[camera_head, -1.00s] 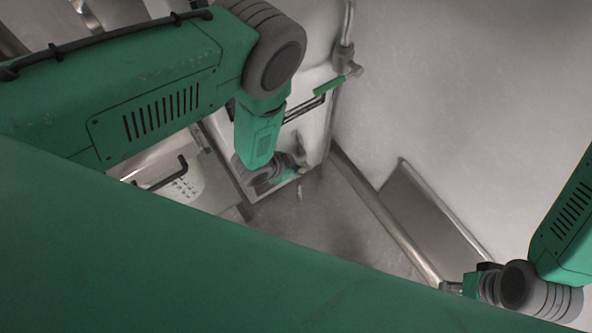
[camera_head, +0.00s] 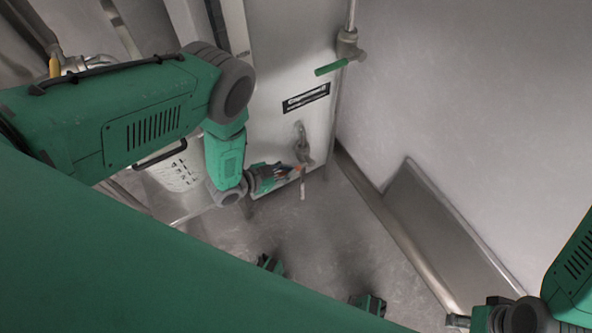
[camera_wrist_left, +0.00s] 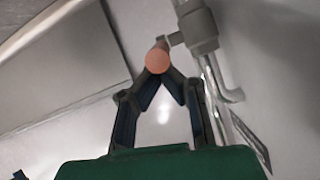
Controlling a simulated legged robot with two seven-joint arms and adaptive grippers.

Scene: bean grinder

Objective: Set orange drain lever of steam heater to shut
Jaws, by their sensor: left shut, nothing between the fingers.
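The steam heater (camera_head: 285,60) is a tall pale metal cabinet with a dark label plate. Its drain valve (camera_head: 303,148) is low on the front, with a short pipe pointing down. The orange drain lever (camera_head: 297,169) is small and partly hidden by my left gripper (camera_head: 287,171). In the left wrist view the lever's round orange end (camera_wrist_left: 157,60) shows at the tips of my left gripper (camera_wrist_left: 162,74). Its fingers are shut with nothing between them; whether the tips touch the lever I cannot tell. My right gripper (camera_head: 458,320) is low at the right, its fingers unclear.
A green-handled valve (camera_head: 331,67) sits on a pipe at the heater's upper right. A white perforated basket (camera_head: 178,173) stands left of the heater. A wall (camera_head: 480,90) with a metal panel (camera_head: 440,225) is at the right. The floor (camera_head: 325,230) before the heater is clear.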

